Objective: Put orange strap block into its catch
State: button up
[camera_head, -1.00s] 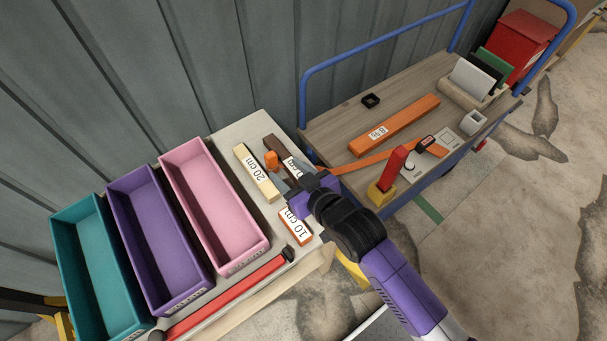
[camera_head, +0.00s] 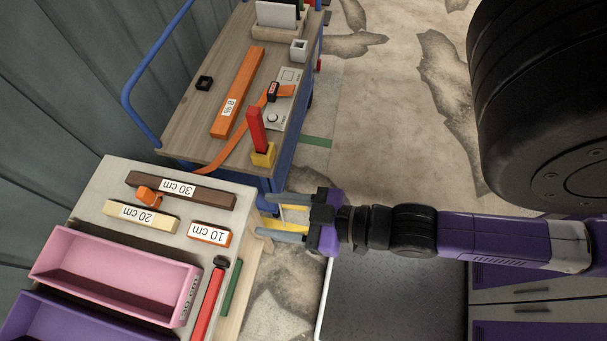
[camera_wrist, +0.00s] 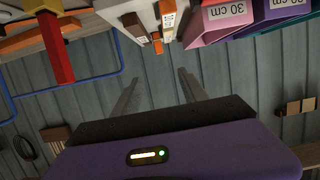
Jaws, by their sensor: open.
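A small orange block (camera_head: 150,195) rests against the dark 30 cm bar (camera_head: 190,190) on the pale bench, beside the 20 cm bar (camera_head: 142,216). It also shows in the wrist view (camera_wrist: 158,46). An orange strap (camera_head: 232,140) runs over the trolley's near edge; its link to the block cannot be made out. On the trolley are a small black square frame (camera_head: 204,82) and a red-and-black piece (camera_head: 273,91) at the strap; which is the catch I cannot tell. My gripper (camera_head: 267,216) is open and empty, right of the bench, its fingers pointing left.
A red upright lever (camera_head: 256,130) on a yellow base stands at the trolley's near corner. A long orange bar (camera_head: 240,90) lies on the deck. Pink (camera_head: 115,275) and purple bins and a red rod (camera_head: 208,300) are at the near bench. Blue rails edge the trolley.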

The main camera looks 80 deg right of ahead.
jog(key=s+r, duration=0.4)
jog(key=s, duration=0.1)
jog(key=shift+s+a+r, duration=0.2)
jog(key=shift+a+r, duration=0.05)
jog(key=shift+r, duration=0.15)
jog(key=shift+o, duration=0.4)
jog(key=shift+s+r, duration=0.35)
jog(key=shift+r, duration=0.1)
jog(key=shift+w+r, duration=0.1)
